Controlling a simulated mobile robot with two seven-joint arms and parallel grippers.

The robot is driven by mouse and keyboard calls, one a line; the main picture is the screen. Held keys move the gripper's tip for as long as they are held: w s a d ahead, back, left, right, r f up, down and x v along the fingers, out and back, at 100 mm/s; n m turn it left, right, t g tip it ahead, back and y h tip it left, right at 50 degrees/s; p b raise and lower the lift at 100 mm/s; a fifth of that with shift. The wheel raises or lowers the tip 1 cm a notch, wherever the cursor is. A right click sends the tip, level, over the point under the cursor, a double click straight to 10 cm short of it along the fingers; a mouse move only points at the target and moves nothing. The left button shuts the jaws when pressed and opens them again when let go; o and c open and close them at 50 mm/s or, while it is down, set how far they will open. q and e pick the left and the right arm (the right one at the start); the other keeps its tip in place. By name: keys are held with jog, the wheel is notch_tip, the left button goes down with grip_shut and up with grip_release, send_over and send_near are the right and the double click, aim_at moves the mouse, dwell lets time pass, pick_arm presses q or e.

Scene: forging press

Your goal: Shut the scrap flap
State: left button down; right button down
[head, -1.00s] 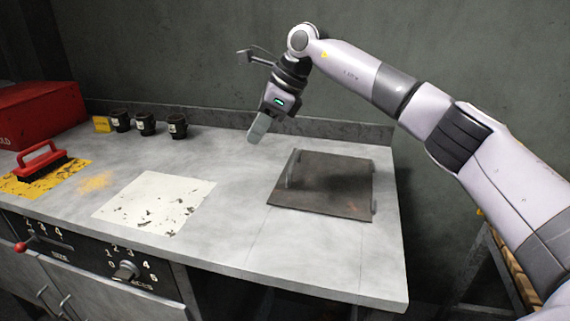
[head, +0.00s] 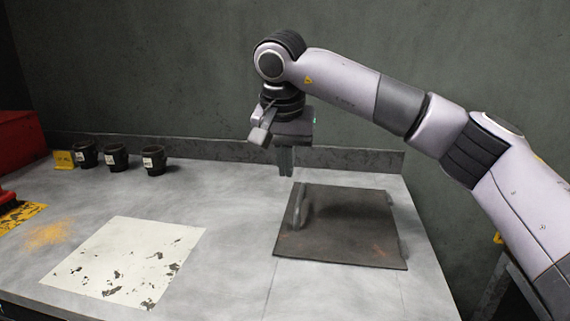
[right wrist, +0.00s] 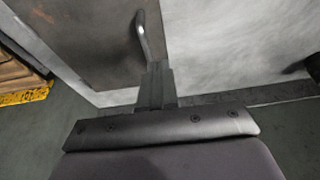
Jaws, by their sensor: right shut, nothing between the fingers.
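The scrap flap (head: 345,238) is a dark, worn metal plate lying flat on the grey counter. Its bar handle (head: 299,203) stands up near the left edge, and hinge knuckles show along the right edge. My right gripper (head: 286,172) points down just behind the flap's back left corner, its fingers shut and empty. In the right wrist view the fingers (right wrist: 157,85) are together, close in line with the handle (right wrist: 146,38) over the flap (right wrist: 95,35); I see no clear contact. My left gripper is out of view.
A pale, chipped plate (head: 125,262) lies left of the flap. Several dark cups (head: 116,157) and a yellow card (head: 64,160) stand at the back left. A red box (head: 18,143) and a brush (head: 8,202) are at the far left. A low ledge (head: 350,159) runs behind.

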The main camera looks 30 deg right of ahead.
jog(key=b, duration=0.1)
send_near(287, 217)
jog(key=x, duration=0.5)
jog(key=shift+w+d+f, duration=0.15)
jog(key=shift+f, duration=0.45)
